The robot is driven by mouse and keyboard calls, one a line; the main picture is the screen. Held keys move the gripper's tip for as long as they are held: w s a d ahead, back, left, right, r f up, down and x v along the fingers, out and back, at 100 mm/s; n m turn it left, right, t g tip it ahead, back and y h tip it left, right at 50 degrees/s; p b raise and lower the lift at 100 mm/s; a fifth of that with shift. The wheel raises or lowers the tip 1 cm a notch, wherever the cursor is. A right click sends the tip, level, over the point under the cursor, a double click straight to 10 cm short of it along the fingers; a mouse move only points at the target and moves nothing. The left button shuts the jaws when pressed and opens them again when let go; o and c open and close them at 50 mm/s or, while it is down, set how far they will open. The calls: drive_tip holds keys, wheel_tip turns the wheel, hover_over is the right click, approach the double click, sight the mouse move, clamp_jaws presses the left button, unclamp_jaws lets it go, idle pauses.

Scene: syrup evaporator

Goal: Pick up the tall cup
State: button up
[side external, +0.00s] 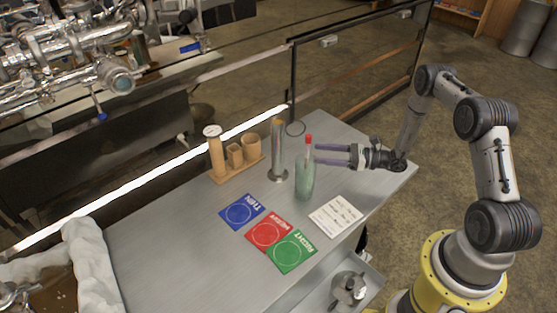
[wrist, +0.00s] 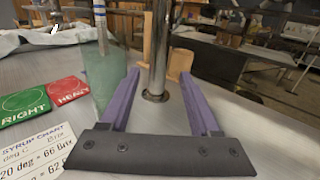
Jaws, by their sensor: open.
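The tall cup, a slim shiny metal cylinder on a round foot (side external: 277,150), stands upright on the metal table. In the wrist view the tall cup (wrist: 158,45) shows ahead, lined up between my two purple fingers, its top out of the picture. My gripper (side external: 317,154) is open and empty, level, pointing left toward the cup. In the side view its fingertips stop short of the cup, with a gap between. My gripper also shows in the wrist view (wrist: 160,78), fingers spread on either side of the cup's foot.
A green translucent jar (side external: 304,180) holding a red-tipped stick stands close beside the fingers; it also shows left of them in the wrist view (wrist: 102,75). A wooden rack (side external: 238,170) stands behind the cup. Blue (side external: 241,211), red (side external: 267,234) and green (side external: 290,251) cards and a white chart (side external: 336,216) lie in front.

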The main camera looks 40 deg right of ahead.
sight(278, 159)
wheel_tip(278, 159, down, 3)
drive_tip(key=shift+f, duration=0.1)
drive_tip(key=shift+w+a+f, duration=0.1)
drive_tip(key=shift+f, duration=0.1)
drive_tip(key=x, duration=0.8)
drive_tip(key=shift+w+a, duration=0.15)
drive_tip(key=shift+w, duration=0.1)
drive_tip(key=x, duration=0.5)
drive_tip(key=shift+f, duration=0.2)
clamp_jaws()
drive_tip(key=shift+r, duration=0.1)
